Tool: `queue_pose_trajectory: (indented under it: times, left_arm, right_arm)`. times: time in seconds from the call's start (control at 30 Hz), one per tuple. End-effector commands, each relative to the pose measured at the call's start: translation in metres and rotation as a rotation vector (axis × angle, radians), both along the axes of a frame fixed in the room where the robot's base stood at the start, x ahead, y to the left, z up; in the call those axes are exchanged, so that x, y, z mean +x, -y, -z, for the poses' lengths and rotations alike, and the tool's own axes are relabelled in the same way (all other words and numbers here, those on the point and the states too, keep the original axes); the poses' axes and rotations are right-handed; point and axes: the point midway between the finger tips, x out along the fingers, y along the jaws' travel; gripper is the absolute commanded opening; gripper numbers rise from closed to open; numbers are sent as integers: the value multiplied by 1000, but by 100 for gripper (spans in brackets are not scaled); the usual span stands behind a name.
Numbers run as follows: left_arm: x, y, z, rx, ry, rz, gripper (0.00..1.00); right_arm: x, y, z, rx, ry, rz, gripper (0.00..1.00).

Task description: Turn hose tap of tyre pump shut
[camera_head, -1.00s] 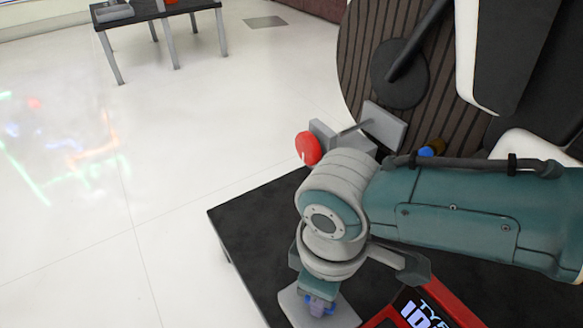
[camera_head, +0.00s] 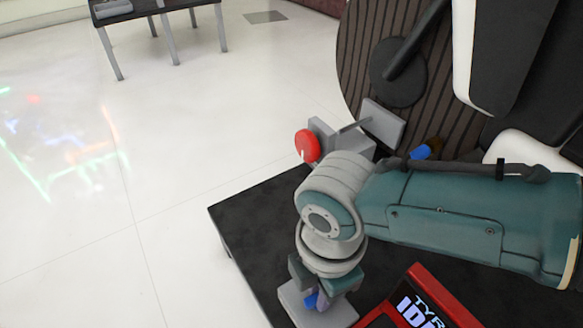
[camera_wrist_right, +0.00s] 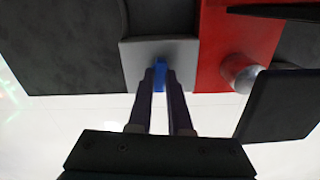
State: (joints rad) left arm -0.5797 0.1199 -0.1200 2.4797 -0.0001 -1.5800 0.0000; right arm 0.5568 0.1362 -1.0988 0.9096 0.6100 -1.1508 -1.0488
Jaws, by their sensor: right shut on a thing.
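The tyre pump (camera_head: 377,316) is a red body with a lit screen at the bottom of the head view, partly cut off. Its red side also shows in the right wrist view (camera_wrist_right: 215,30). The hose tap is a small blue handle (camera_head: 311,300) over a light grey block (camera_head: 341,312). In the right wrist view the blue handle (camera_wrist_right: 160,76) stands between my fingertips. My right gripper (camera_wrist_right: 160,80) is shut on it, pointing down in the head view (camera_head: 323,297). The fingers hide part of the handle. My left gripper is not in view.
A dark table (camera_head: 250,222) carries the pump. A grey fixture with a red round knob (camera_head: 307,145) stands behind my right wrist. A silver knob (camera_wrist_right: 238,70) and a dark panel (camera_wrist_right: 285,105) sit right of the tap. Floor at left is open.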

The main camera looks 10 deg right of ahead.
Motion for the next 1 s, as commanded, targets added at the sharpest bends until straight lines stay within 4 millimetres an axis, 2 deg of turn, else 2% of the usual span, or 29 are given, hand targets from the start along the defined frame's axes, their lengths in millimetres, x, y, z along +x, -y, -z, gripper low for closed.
queue_pose_trajectory:
  times: [0.3,0.87,0.9,1.0]
  left_arm:
    - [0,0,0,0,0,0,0]
    - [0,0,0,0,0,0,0]
    - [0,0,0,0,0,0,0]
    - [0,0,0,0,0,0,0]
  right_arm:
    - [0,-1,0,2,1,-125,0]
    - [0,-1,-1,2,1,-152,0]
    - [0,-1,-1,2,1,-152,22]
    - [0,-1,0,1,1,-151,33]
